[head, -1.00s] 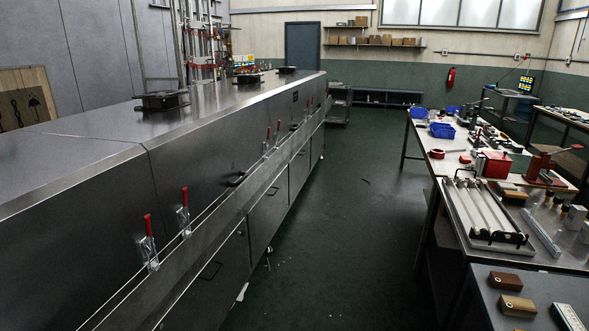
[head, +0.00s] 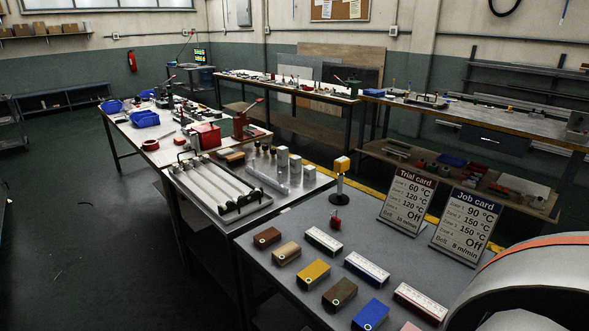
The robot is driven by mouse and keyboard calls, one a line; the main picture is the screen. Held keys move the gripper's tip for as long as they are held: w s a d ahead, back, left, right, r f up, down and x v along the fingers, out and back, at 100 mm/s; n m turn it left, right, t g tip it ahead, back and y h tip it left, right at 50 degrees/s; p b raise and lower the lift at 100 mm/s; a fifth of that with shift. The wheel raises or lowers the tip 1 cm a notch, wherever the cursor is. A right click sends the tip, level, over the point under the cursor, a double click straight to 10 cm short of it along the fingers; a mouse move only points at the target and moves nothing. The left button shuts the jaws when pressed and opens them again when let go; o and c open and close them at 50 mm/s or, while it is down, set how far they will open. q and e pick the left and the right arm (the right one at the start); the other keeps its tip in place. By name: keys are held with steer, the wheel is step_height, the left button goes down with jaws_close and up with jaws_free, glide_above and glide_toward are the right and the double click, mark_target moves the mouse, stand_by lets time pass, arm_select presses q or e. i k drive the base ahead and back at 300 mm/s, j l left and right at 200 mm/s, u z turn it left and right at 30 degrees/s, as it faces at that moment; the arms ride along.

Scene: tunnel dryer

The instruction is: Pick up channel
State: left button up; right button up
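A long, narrow silver metal piece (head: 267,180) lies on the metal-topped bench, just right of a rack of pale rollers. It looks like a channel, but its profile is too small to tell for certain. Neither my left nor my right gripper shows in the head view.
The rack of rollers (head: 222,188) and several metal blocks stand on the same bench. The nearer grey table holds coloured blocks (head: 313,272), white scale-marked bars (head: 367,268), a Trial card (head: 408,198) and a Job card (head: 467,222).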

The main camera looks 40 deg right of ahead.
mark_target(344, 292)
steer(key=i+j+z, duration=0.1)
steer(key=z, duration=0.35)
steer(key=i+j+z, duration=0.1)
steer(key=z, duration=0.4)
steer(key=j+z, duration=0.2)
steer(key=z, duration=0.25)
